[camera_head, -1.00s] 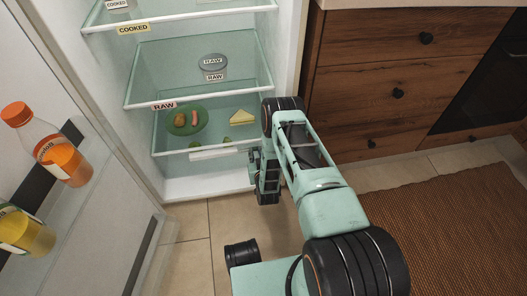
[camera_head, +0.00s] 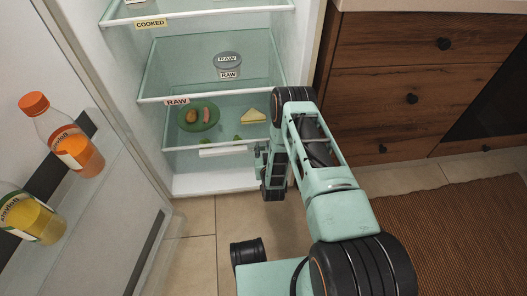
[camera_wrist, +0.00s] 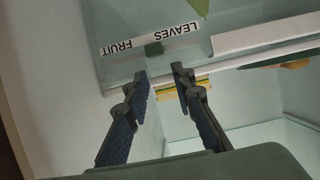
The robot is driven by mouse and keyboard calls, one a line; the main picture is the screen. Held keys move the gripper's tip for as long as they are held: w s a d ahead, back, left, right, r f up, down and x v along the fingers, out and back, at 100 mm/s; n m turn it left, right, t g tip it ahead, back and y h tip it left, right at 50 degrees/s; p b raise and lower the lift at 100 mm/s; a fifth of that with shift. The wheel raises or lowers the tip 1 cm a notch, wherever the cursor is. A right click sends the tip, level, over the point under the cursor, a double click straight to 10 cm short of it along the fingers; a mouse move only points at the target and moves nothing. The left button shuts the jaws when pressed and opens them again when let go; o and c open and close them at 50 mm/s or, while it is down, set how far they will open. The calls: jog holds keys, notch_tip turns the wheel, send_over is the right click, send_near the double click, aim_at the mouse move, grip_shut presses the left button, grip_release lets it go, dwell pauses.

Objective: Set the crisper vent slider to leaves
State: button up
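The vent label strip (camera_wrist: 150,40) shows upside down in the wrist view, with FRUIT on the left and LEAVES on the right. I cannot tell whether a fingertip touches the strip. In the head view, the pale strip (camera_head: 222,152) is on the front of the lowest fridge compartment, and my gripper (camera_head: 261,160) is just right of it.
A grey tin (camera_head: 227,60) is on the RAW shelf. Bottles (camera_head: 62,135) stand in the open door at left. Wooden drawers (camera_head: 400,80) flank the right.

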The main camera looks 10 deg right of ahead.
notch_tip(320, 180, up, 7)
dwell(0.3)
